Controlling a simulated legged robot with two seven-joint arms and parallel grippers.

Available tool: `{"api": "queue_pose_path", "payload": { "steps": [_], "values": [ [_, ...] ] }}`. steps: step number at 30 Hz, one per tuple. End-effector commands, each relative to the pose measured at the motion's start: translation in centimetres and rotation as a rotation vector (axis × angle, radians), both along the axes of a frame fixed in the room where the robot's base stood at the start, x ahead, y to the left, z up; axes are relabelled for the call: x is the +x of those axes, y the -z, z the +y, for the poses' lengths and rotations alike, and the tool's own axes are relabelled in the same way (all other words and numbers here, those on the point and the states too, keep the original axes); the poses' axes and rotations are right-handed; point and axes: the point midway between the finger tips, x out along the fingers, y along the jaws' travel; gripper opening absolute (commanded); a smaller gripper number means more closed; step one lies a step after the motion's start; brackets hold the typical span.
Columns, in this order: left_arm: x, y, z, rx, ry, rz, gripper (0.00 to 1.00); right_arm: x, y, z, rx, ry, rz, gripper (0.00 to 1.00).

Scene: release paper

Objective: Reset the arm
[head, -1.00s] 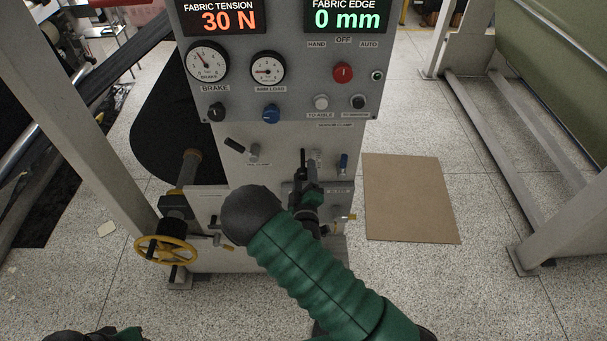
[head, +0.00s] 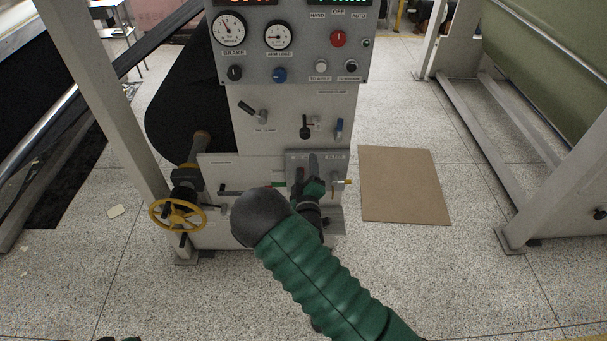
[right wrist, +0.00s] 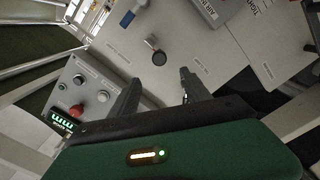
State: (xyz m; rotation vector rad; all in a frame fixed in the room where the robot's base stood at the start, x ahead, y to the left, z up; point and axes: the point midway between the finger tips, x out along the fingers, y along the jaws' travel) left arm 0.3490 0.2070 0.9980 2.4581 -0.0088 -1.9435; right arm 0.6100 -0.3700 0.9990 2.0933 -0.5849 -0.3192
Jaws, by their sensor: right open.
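The grey control panel (head: 290,105) stands ahead, with a dark lever (head: 305,122) and a blue-handled lever (head: 339,130) on its lower face. My right gripper (head: 313,165) is in front of the grey plate below these levers. In the right wrist view, the fingers of my right gripper (right wrist: 158,86) are apart with nothing between them. A round dark knob or lever (right wrist: 154,42) and the blue lever (right wrist: 128,18) lie beyond the fingertips. Only a sliver of my left side shows at the bottom edge of the head view, and no left fingers.
A yellow handwheel (head: 178,215) sticks out at lower left. A brown board (head: 403,185) lies on the floor at right. Frame posts stand on both sides.

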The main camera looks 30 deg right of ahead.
Motion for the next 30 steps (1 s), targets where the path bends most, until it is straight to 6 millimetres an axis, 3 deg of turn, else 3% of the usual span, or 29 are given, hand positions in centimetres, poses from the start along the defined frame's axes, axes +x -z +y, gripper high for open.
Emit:
{"api": "queue_pose_path", "payload": {
  "steps": [17,21,23,26,30],
  "values": [
    [0.0,0.1,0.0,0.0,0.001,-0.001,0.36,0.0,-0.2,0.3,0.008,0.001,0.002,0.56],
    [0.0,0.0,0.0,0.0,0.001,0.0,0.36,-0.8,1.1,1.0,0.232,0.034,0.081,0.56],
    [0.0,0.0,0.0,0.0,0.0,0.0,0.36,-2.0,2.1,2.6,0.421,0.052,0.157,0.56],
    [0.0,0.1,0.0,0.0,0.001,0.0,0.36,-5.7,3.1,7.6,0.748,0.069,0.331,0.56],
    [0.0,0.1,0.0,0.0,0.001,0.0,0.36,-14.2,1.9,15.0,1.036,0.094,0.621,0.56]
  ]
}}
